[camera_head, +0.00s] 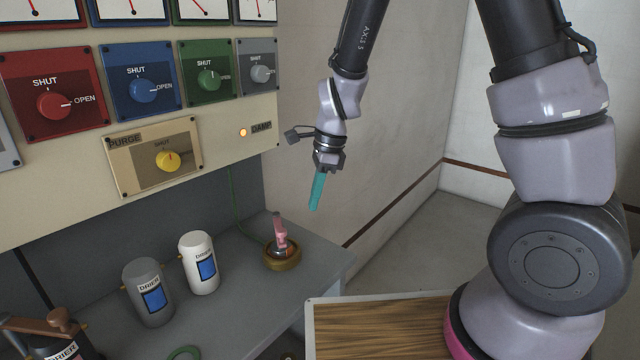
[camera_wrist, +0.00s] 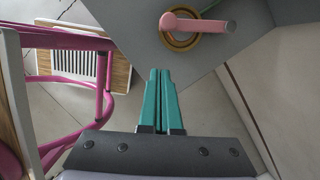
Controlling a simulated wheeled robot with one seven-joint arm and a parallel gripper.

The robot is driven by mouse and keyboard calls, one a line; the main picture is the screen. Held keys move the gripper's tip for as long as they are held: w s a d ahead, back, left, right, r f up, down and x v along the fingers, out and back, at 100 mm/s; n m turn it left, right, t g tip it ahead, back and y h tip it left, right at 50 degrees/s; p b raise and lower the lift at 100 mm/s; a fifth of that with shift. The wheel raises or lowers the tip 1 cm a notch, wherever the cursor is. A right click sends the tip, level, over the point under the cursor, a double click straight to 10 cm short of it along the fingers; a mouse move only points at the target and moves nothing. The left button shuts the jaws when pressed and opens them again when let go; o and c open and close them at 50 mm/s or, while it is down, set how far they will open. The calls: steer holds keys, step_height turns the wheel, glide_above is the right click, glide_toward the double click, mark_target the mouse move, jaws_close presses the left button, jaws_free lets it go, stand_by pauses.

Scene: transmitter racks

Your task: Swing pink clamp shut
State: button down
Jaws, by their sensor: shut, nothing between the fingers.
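The pink clamp (camera_head: 279,230) stands on a round brass base (camera_head: 283,259) near the right end of the grey bench. In the wrist view the pink clamp (camera_wrist: 197,25) lies across the brass ring (camera_wrist: 180,41), its free end pointing right. My gripper (camera_head: 315,207) hangs in the air above and to the right of the clamp, apart from it. Its teal fingers (camera_wrist: 160,72) are together and empty, below the clamp in the wrist view. How far the clamp is swung is hard to tell.
A white canister (camera_head: 198,263) and a grey canister (camera_head: 148,292) stand left of the clamp on the bench (camera_head: 235,300). The panel with coloured knobs (camera_head: 135,100) rises behind. A wooden-topped surface (camera_head: 375,325) lies at the front right. The air between gripper and clamp looks clear.

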steer(key=v, duration=0.4)
steer(key=d+r+n+t+y, duration=0.25)
steer(key=d+r+n, duration=0.25)
steer(key=d+r, duration=0.7)
steer(key=s+d+r+n+t+h, duration=0.3)
steer(key=s+d+r+n+t, duration=0.2)
steer(key=s+d+r+n, duration=0.2)
steer(key=s+d+r, duration=0.2)
steer(key=s+r, duration=0.1)
steer(key=r, duration=0.1)
steer(key=shift+r+n, duration=0.3)
stand_by(0.3)
